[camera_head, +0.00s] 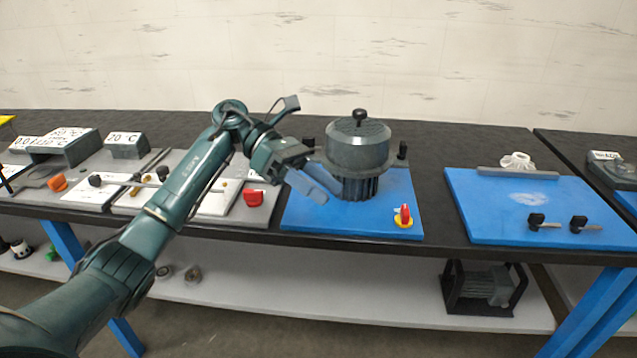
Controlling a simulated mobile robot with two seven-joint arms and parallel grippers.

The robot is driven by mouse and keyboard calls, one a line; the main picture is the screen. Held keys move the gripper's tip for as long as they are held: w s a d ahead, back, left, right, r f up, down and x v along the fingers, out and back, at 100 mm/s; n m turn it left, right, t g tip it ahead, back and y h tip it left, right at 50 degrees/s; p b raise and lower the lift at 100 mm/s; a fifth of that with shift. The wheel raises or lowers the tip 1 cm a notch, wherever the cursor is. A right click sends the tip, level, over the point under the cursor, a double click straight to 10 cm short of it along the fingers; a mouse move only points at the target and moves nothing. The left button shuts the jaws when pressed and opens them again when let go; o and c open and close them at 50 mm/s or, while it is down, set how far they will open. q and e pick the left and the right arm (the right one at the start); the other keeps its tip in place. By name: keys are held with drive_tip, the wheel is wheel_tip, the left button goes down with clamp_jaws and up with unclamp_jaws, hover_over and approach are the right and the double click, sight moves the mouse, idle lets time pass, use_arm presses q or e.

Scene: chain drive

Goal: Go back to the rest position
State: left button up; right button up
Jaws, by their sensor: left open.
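My left arm reaches in from the lower left over the bench. My left gripper (316,190) is open and empty, just left of a dark grey cylindrical device with a black knob (358,145). The device stands upright on a blue board (310,217). I cannot tell whether the fingers touch it. My right gripper is not in view.
A red and yellow knob (403,216) sits at the board's front right. Another blue board (490,205) with black-handled parts lies to the right. White plates with a red knob (253,197) lie left, behind my arm. A shelf (350,295) runs below the black bench (432,180).

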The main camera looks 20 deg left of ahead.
use_arm(q)
drive_tip(key=shift+f, duration=0.1)
drive_tip(key=s+d+f+n+t+h, duration=0.2)
drive_tip(key=d+f+n+t+h, duration=0.1)
drive_tip(key=d+n+h, duration=0.4)
drive_tip(key=s+a+f+n+t+y+p, duration=0.15)
drive_tip(key=f+n+t+y, duration=0.4)
drive_tip(key=n, duration=0.65)
drive_tip(key=s+a+f+n+t+y, duration=0.1)
drive_tip(key=s+f+n+t+y, duration=0.35)
drive_tip(key=n, duration=0.65)
drive_tip(key=a+f+n+t+y+p, duration=0.15)
drive_tip(key=f+n+t+y, duration=0.45)
drive_tip(key=n, duration=0.6)
drive_tip(key=s+f+n+g+y, duration=0.1)
drive_tip(key=s+f+n+g, duration=0.5)
drive_tip(key=s+f, duration=0.5)
drive_tip(key=shift+s+n, duration=0.4)
drive_tip(key=shift+s, duration=0.25)
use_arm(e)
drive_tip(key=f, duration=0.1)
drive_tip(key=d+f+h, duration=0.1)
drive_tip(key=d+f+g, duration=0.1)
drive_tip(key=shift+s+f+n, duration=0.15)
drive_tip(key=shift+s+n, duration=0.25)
use_arm(q)
drive_tip(key=shift+w+f, duration=0.1)
